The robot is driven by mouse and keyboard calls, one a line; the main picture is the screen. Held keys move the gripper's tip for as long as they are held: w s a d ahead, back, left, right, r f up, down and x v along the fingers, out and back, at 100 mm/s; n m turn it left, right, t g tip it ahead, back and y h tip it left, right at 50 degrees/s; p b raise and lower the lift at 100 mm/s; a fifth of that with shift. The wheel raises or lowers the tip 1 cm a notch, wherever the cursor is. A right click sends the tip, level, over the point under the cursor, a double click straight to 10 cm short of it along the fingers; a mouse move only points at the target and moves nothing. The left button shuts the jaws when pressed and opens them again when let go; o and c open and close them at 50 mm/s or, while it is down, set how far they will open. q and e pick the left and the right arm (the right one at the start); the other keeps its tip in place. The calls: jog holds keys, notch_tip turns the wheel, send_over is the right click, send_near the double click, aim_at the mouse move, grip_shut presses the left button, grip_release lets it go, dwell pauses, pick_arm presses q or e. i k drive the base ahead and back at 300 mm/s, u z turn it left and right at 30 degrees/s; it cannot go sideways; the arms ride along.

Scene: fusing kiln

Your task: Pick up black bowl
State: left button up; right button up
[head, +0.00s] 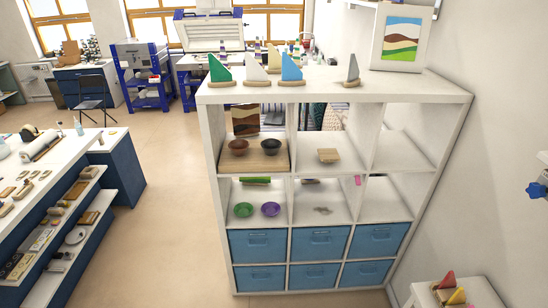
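The black bowl (271,146) stands upright in the top left compartment of the white shelf unit (213,99). It rests on a wooden block (262,163), on the right side of it. A reddish-brown bowl (238,147) sits just left of it on the same block. Neither of my grippers shows in the head view, so I cannot see their state. Nothing blocks the front of the black bowl from this viewpoint.
Below are a green bowl (243,210) and a purple bowl (270,209). Glass sailboats (292,70) stand on top of the unit. Blue drawers (257,243) fill its bottom. A workbench (85,148) is at left. Open floor (160,225) lies between bench and unit.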

aim_at(272, 147)
jog(key=k, duration=0.2)
jog(key=u, duration=1.35)
jog(key=i, duration=3.1)
jog(key=z, duration=2.65)
